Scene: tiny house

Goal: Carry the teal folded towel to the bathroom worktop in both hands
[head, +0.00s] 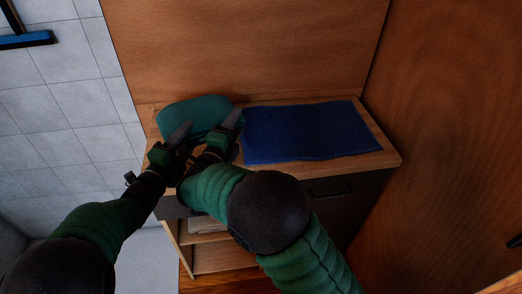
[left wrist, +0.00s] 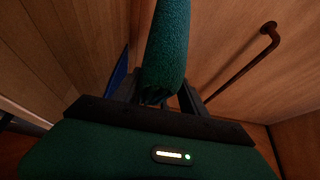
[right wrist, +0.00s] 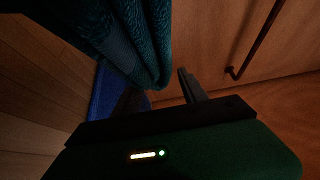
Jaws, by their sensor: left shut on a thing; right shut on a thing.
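The teal folded towel (head: 190,108) is at the left end of the wooden worktop (head: 392,158), in front of the back panel. I cannot tell whether it rests on the worktop or hangs just above it. My left gripper (head: 180,132) is shut on its near edge; the left wrist view shows the towel (left wrist: 167,45) between the fingers. My right gripper (head: 230,120) is shut on the towel further right; in the right wrist view the towel (right wrist: 145,40) hangs over the left of the jaws. My grippers hide part of its near side.
A blue folded cloth (head: 308,131) lies flat on the worktop, right beside the teal towel. A dark drawer front with a handle (head: 329,190) and open shelves (head: 222,257) are below. A wooden wall (head: 455,120) closes the right side; grey tiles (head: 60,100) lie left.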

